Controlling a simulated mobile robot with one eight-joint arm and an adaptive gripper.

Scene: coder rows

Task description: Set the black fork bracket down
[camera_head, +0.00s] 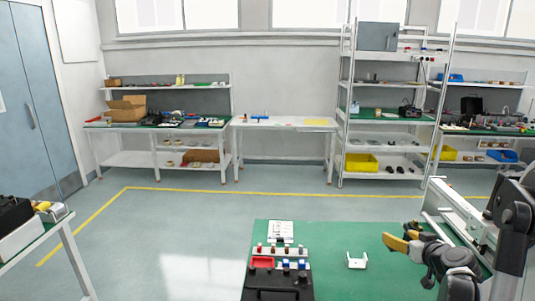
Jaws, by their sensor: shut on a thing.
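My gripper (405,236), with yellow fingertips, is over the right part of the green-topped table (335,233) in front of me. It is shut on a small dark piece, the black fork bracket (411,234), which is mostly hidden by the fingers. I cannot tell how far above the table it is. A white fork-shaped bracket (357,261) stands on the green top to the left of my gripper, apart from it.
On the table's left are a white panel (280,231), a red tray (262,262), several small red and blue-topped parts, and a black case (278,282). A white rail-like frame (455,217) stands at the right. The green top around the white bracket is bare.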

